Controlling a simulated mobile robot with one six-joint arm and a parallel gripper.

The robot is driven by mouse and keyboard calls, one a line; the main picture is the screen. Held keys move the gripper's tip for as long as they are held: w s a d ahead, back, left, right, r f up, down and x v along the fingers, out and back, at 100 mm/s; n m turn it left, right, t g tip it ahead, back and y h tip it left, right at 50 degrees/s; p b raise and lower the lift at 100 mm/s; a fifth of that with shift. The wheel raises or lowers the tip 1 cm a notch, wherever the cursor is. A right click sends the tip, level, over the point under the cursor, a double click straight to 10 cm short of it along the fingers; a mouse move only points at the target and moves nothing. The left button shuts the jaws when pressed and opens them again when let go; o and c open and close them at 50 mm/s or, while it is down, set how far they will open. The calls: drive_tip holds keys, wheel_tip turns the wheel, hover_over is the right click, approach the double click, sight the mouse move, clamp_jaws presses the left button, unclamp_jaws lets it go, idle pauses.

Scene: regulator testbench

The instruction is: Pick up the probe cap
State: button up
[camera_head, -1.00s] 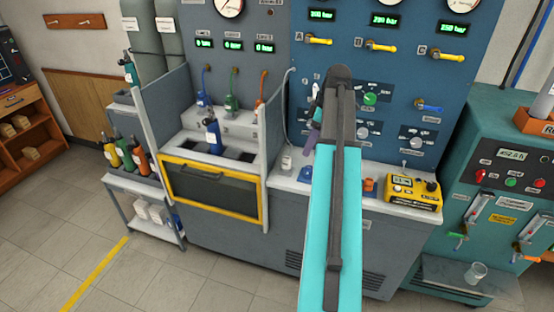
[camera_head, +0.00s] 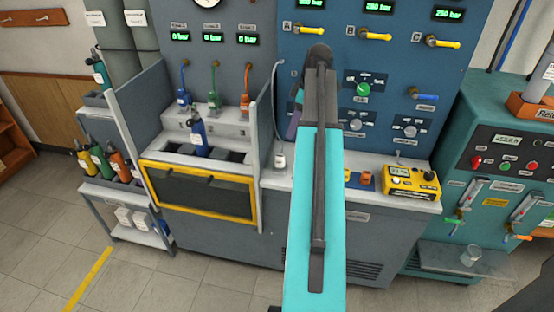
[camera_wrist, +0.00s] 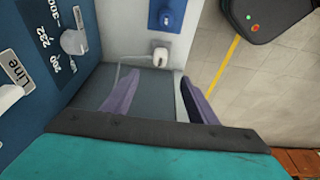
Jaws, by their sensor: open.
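A small white piece, which looks like the probe cap (camera_head: 279,159), stands on the counter at the lower end of a thin grey cable, just right of the bath's side wall. In the wrist view the white cap (camera_wrist: 160,58) lies just beyond the fingertips, roughly centred between them. My gripper (camera_wrist: 160,80) has two purple fingers spread apart with nothing between them. In the head view one purple finger of my gripper (camera_head: 295,122) shows above and right of the cap; my turquoise arm hides the rest.
A blue fixture (camera_wrist: 166,17) sits beyond the cap on the counter. The blue panel with knobs (camera_wrist: 35,50) rises close on the left in the wrist view. A yellow meter (camera_head: 411,183) stands on the counter to the right. The bath (camera_head: 200,190) is to the left.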

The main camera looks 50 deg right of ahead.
drive_tip(key=shift+w+a, duration=0.1)
drive_tip(key=p, duration=0.2)
hover_over(279, 155)
drive_tip(key=s, duration=0.2)
drive_tip(key=shift+d+f, duration=0.25)
drive_tip(key=shift+f, duration=1.85)
drive_tip(key=shift+d+f, duration=0.2)
drive_tip(key=shift+f, duration=1.9)
drive_tip(key=shift+f, duration=0.15)
drive_tip(key=shift+p+x, duration=0.75)
drive_tip(key=shift+x, duration=1.65)
drive_tip(key=shift+c, duration=0.4)
drive_tip(key=c, duration=1.1)
